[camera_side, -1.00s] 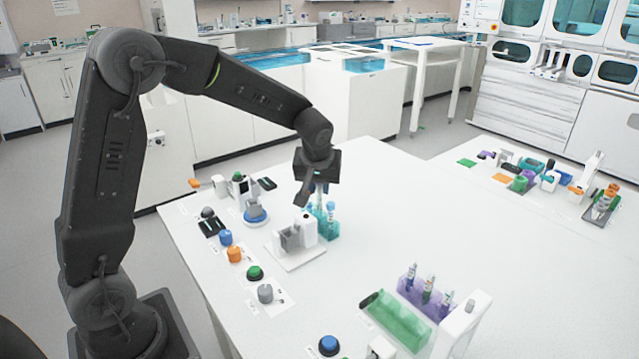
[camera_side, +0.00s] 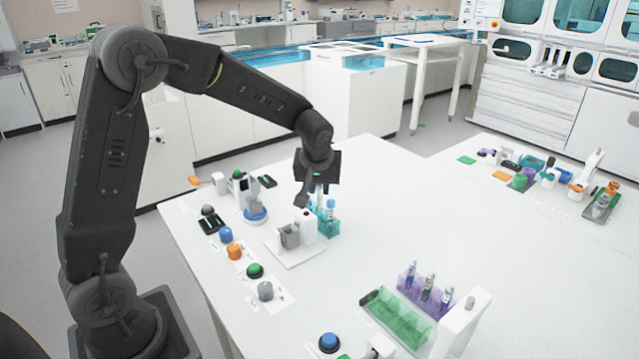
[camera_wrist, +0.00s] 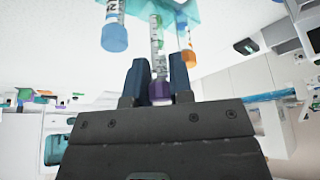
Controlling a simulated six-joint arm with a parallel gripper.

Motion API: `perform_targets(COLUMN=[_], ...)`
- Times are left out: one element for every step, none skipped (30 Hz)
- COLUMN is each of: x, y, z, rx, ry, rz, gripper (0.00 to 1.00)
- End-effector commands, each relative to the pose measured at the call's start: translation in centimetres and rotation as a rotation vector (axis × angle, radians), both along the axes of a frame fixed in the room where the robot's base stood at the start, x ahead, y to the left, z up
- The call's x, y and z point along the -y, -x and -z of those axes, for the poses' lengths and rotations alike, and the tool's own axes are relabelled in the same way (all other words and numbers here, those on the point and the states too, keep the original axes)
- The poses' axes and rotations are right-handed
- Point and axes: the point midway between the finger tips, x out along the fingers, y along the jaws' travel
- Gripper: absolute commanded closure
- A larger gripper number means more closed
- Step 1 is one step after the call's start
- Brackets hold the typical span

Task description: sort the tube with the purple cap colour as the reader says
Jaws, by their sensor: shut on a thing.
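My gripper (camera_wrist: 160,82) points down over the teal rack (camera_side: 330,228), which also shows at the top of the wrist view (camera_wrist: 174,10). Its two dark fingers are shut on the tube with the purple cap (camera_wrist: 160,94), gripping it near the cap. The tube's clear, labelled body runs up to the rack in the wrist view; I cannot tell whether its end is still seated. A blue-capped tube (camera_wrist: 114,38) and an orange-capped tube (camera_wrist: 188,56) stand on either side, apart from the fingers. In the side view the gripper (camera_side: 318,187) mostly hides the held tube.
A white and grey device (camera_side: 292,238) stands just in front of the teal rack. Coloured buttons (camera_side: 234,251) line the left edge. A green rack (camera_side: 398,320) and a purple rack (camera_side: 408,277) with several tubes stand at the front right. The table's middle right is clear.

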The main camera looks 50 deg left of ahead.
Motion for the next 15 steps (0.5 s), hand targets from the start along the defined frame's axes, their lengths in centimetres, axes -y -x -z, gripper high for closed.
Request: perform_targets(x=[0.0,0.0,0.0,0.0,0.0,0.0,0.0,0.0,0.0,0.0,0.0,0.0,0.0,0.0,0.0], y=[0.0,0.0,0.0,0.0,0.0,0.0,0.0,0.0,0.0,0.0,0.0,0.0,0.0,0.0,0.0], z=[0.0,0.0,0.0,-0.01,-0.01,0.0,0.02,0.04,0.1,0.15,0.22,0.31,0.4,0.49,0.6], rx=[0.0,0.0,0.0,0.0,0.0,0.0,0.0,0.0,0.0,0.0,0.0,0.0,0.0,0.0,0.0], ry=[0.0,0.0,0.0,0.0,0.0,0.0,0.0,0.0,0.0,0.0,0.0,0.0,0.0,0.0,0.0], rz=[0.0,0.0,0.0,0.0,0.0,0.0,0.0,0.0,0.0,0.0,0.0,0.0,0.0,0.0,0.0], gripper=[0.95,0.95,0.95,0.95,0.95,0.95,0.95,0.95,0.95,0.95,0.95,0.95,0.95,0.95,0.95])
